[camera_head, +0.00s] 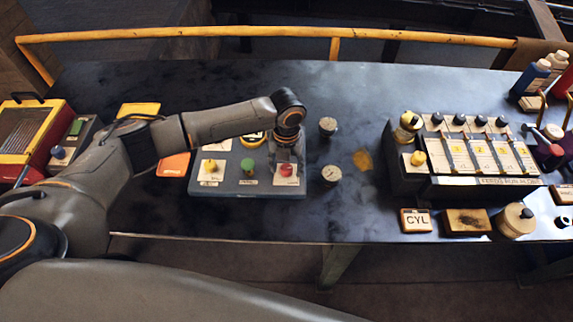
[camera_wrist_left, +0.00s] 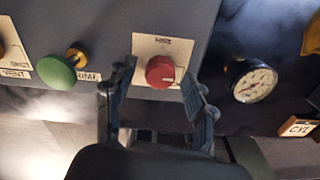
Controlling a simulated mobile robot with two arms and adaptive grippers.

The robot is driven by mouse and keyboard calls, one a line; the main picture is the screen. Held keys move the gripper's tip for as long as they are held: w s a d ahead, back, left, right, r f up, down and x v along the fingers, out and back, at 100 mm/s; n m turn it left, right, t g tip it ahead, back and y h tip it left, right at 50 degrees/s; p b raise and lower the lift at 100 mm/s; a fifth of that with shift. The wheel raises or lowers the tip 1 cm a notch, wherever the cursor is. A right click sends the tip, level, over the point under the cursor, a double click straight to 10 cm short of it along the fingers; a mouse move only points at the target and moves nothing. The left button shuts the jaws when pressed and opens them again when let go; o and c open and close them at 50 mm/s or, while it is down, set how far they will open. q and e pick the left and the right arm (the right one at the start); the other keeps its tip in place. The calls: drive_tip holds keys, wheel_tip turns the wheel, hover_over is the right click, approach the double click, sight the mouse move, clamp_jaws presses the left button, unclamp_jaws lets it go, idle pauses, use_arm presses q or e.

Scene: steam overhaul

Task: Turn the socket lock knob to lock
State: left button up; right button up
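A red knob (camera_head: 286,170) sits on a white plate at the right front of a grey panel box (camera_head: 240,188). In the left wrist view the red knob (camera_wrist_left: 160,71) stands between my fingers; its label is too small to read, so I cannot tell whether it is the socket lock knob. My left gripper (camera_head: 287,157) is over this corner of the box. In the left wrist view the gripper (camera_wrist_left: 158,95) is open, with a finger on each side of the knob and visible gaps. A green knob (camera_wrist_left: 56,72) is to the left. My right gripper is not in view.
A yellow knob (camera_head: 210,166) is on the same box. Two round gauges, the nearer one (camera_head: 331,175) and the farther one (camera_head: 327,127), stand right of it. A block with several levers (camera_head: 470,152) is farther right. A CYL tile (camera_head: 415,220) lies near the front edge.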

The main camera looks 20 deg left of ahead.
sight(286, 168)
use_arm(q)
wheel_tip(286, 168, up, 12)
idle(0.6)
idle(0.4)
